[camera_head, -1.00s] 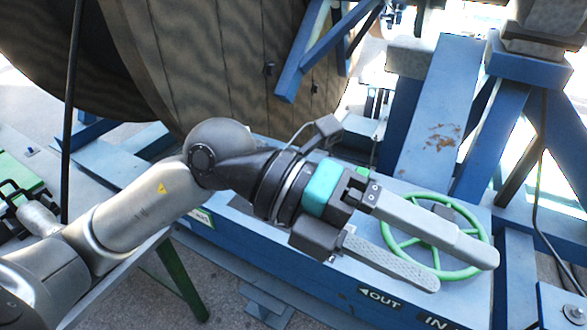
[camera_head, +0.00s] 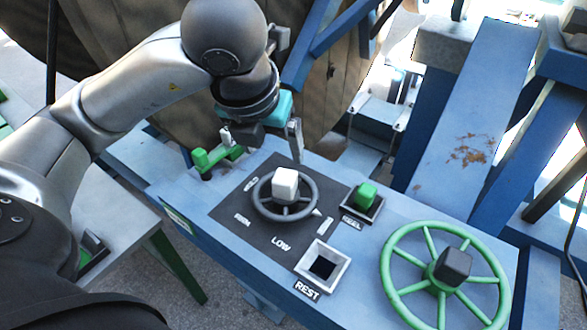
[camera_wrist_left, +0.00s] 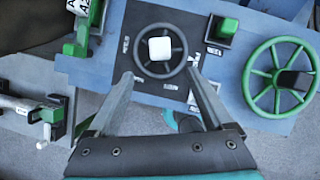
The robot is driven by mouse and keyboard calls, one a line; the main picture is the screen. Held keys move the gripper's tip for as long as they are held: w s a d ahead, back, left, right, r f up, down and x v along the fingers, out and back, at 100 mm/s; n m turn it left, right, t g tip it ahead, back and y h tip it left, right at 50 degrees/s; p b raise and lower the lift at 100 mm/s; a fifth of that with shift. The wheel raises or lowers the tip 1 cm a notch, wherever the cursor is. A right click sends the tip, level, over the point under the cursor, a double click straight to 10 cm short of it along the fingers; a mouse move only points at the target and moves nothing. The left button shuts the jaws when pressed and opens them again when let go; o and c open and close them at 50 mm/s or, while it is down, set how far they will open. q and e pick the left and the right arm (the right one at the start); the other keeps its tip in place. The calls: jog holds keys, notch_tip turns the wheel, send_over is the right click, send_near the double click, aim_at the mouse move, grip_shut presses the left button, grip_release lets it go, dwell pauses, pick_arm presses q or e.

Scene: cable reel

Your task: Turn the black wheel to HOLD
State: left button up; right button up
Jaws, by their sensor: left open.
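The black wheel (camera_head: 262,209) lies on a dark panel (camera_head: 232,205) on the blue bench, with a white block (camera_head: 286,182) at its hub. A small white pointer (camera_head: 317,212) shows at its lower right. LOW is printed below the wheel; other labels around it are too small to read surely. My left gripper (camera_head: 283,145) is above and behind the wheel, open and empty, one finger clear in the head view. In the left wrist view its open fingers (camera_wrist_left: 160,76) point toward the wheel (camera_wrist_left: 141,58), apparently without touching it. My right gripper is not in view.
A green handwheel (camera_head: 398,244) with a dark hub knob stands to the right. Close by are a green block (camera_head: 366,194) in a dark tray, a square REST socket (camera_head: 323,266) and a green lever piece (camera_head: 207,158). The wooden reel (camera_head: 330,95) is behind.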

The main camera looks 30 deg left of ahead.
aim_at(283, 180)
pick_arm(q)
jog(key=x, duration=1.3)
jog(key=shift+s+f, duration=0.15)
jog(key=shift+f, duration=0.15)
jog(key=shift+w+f, duration=0.25)
jog(key=shift+f, duration=0.4)
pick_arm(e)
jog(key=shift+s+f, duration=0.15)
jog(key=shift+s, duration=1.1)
pick_arm(q)
jog(key=shift+c, duration=0.2)
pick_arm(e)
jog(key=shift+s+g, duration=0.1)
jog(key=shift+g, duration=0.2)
pick_arm(q)
jog(key=shift+c, duration=1.4)
grip_shut()
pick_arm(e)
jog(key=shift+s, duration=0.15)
